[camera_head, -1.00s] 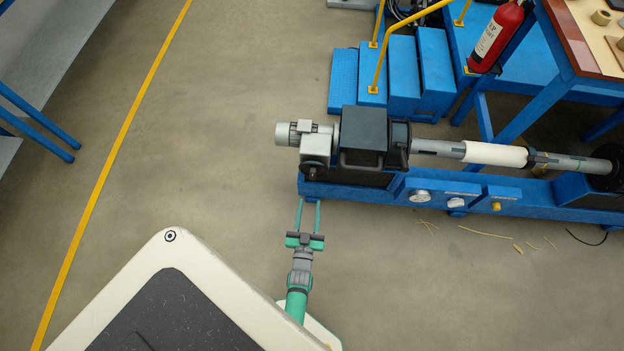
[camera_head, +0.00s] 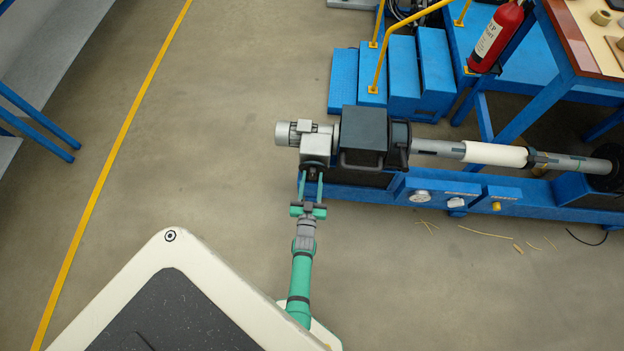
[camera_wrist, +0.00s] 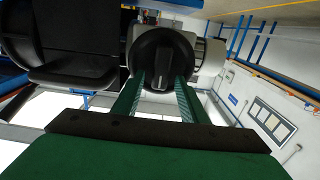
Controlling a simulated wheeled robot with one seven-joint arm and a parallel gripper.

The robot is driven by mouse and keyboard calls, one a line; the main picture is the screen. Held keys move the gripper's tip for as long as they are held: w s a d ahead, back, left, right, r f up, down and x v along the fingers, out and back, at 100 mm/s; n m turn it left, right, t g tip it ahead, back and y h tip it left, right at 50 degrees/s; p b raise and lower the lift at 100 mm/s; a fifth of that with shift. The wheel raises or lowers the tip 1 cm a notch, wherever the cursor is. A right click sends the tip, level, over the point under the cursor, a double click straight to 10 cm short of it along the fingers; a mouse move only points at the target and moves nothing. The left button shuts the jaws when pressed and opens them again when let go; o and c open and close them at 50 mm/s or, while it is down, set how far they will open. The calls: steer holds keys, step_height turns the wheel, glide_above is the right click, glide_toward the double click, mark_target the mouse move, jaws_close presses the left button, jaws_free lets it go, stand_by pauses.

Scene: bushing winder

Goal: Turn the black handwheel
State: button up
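The black handwheel (camera_wrist: 163,47) is in the upper middle of the wrist view. It is a round dark knob with a raised bar across its face, and the bar stands nearly upright there. In the head view the handwheel (camera_head: 312,173) is a small dark part on the near side of the grey gearbox. My gripper (camera_head: 311,177) is just in front of it with its two green fingers apart. In the wrist view my gripper (camera_wrist: 161,80) has one finger on each side of the bar. I see no clear grip on the bar; whether the fingertips touch the wheel is unclear.
The grey gearbox (camera_head: 316,147) and motor (camera_head: 290,134) sit beside a dark housing (camera_head: 364,135) on the blue machine bed (camera_head: 480,192). A panel with a gauge (camera_head: 420,196) is to the right. Open floor lies left of my arm.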

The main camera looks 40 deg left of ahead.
jaws_close()
stand_by(0.3)
steer(key=m, duration=0.3)
steer(key=shift+w+d+m, duration=0.15)
steer(key=shift+d+m, duration=0.05)
steer(key=shift+m, duration=0.2)
steer(key=m, duration=0.3)
steer(key=shift+w+d+f+m, duration=0.1)
steer(key=shift+d+f+m, duration=0.1)
steer(key=shift+m, duration=0.1)
steer(key=shift+w+d+f+m, duration=0.1)
steer(key=shift+f+m, duration=0.05)
steer(key=shift+m, duration=1)
steer(key=shift+d+f+m, duration=0.1)
steer(key=shift+m, duration=1.1)
steer(key=shift+w+d+f+m, duration=0.1)
steer(key=shift+f+m, duration=0.05)
steer(key=shift+m, duration=1)
